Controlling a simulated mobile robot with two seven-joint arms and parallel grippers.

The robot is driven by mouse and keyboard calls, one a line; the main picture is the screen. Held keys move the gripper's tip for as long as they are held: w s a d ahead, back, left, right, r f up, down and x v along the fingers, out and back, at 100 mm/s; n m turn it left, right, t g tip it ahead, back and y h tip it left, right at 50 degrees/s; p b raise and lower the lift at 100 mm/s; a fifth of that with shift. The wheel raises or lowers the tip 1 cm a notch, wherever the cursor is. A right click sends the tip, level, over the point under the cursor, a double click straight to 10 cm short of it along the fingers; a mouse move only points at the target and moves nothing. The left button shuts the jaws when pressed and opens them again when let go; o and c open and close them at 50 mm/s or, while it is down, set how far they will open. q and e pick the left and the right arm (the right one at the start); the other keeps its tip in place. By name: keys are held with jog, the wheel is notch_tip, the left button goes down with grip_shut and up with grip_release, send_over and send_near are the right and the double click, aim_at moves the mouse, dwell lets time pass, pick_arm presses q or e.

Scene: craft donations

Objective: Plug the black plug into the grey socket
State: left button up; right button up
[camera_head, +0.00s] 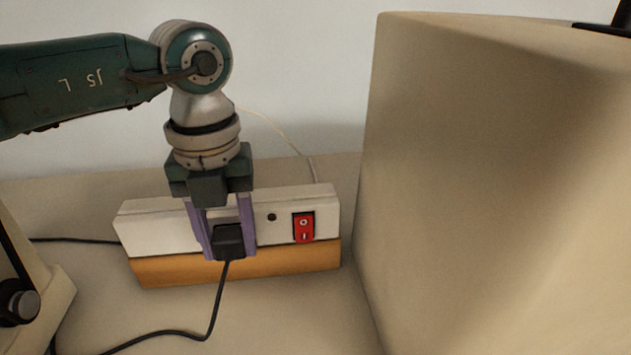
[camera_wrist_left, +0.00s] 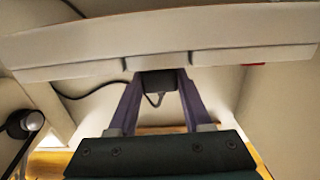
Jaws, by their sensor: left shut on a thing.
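The black plug (camera_head: 229,241) is between the purple fingers of my left gripper (camera_head: 230,253), which is shut on it. Its dark cord hangs from it and runs to the lower left. The plug is at the front of a pale grey-white socket strip (camera_head: 160,233) with an orange lower part. In the left wrist view the plug (camera_wrist_left: 158,84) is between the fingertips, close against the strip's edge (camera_wrist_left: 230,57). The plug's pins and the socket opening are hidden, so I cannot tell whether it is inserted. My right gripper is not in view.
A red switch (camera_head: 304,227) and a small dark hole (camera_head: 272,217) are on the strip, right of my gripper. A large beige box (camera_head: 480,190) stands close on the right. A beige object with a dark knob (camera_head: 22,305) is at lower left. The surface in front is mostly clear.

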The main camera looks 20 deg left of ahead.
pick_arm(q)
jog(key=shift+w+a, duration=0.1)
jog(key=shift+w, duration=0.05)
jog(key=o, duration=1.3)
jog(key=shift+c, duration=0.2)
jog(key=shift+r, duration=0.1)
notch_tip(320, 180, up, 10)
jog(key=shift+f+p, duration=0.1)
jog(key=shift+p, duration=0.3)
